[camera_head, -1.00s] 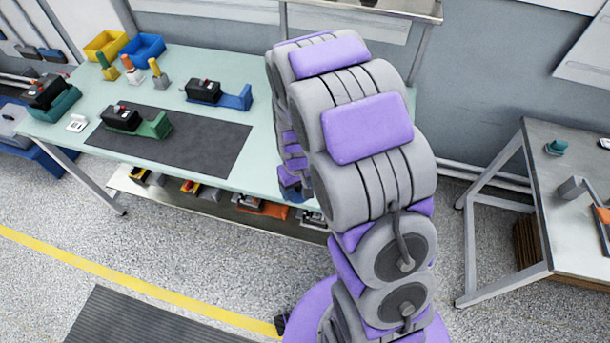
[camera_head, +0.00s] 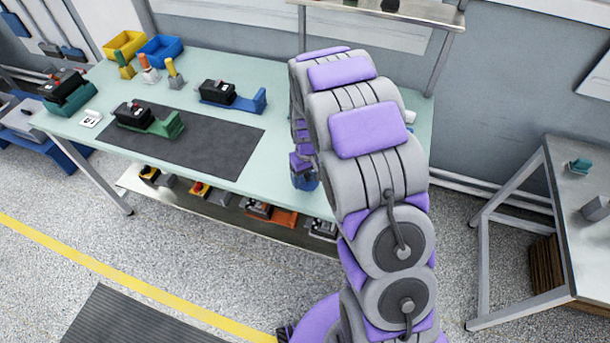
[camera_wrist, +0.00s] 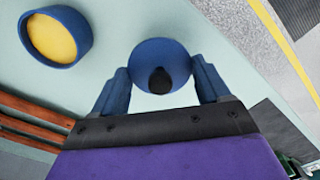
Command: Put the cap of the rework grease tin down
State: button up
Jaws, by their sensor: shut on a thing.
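The cap (camera_wrist: 150,55) is a round blue disc with a black knob, in the wrist view. My gripper (camera_wrist: 160,74) has its blue fingers on both sides of it and is shut on it. The cap is over the pale green bench top (camera_wrist: 105,25); I cannot tell whether it touches the surface. The rework grease tin (camera_wrist: 83,48) stands open to the upper left of the cap, a blue round tin with yellow grease inside. The cap and tin are apart. In the head view my arm hides the tin, and the cap is not clear.
Brown-orange bars (camera_wrist: 35,125) lie left of my gripper in the wrist view. In the head view a dark mat (camera_head: 190,140) with a breaker in a green holder (camera_head: 150,122) lies to the left. A yellow bin (camera_head: 124,45) and a blue bin (camera_head: 160,48) stand at the back.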

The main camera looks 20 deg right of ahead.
aim_at(305, 175)
jog(key=shift+w+f, duration=0.15)
jog(key=shift+w, duration=1.5)
notch_tip(305, 175, down, 4)
jog(key=shift+r+b, duration=0.2)
jog(key=shift+b, duration=0.55)
jog(key=shift+r, duration=0.1)
jog(key=o, duration=1)
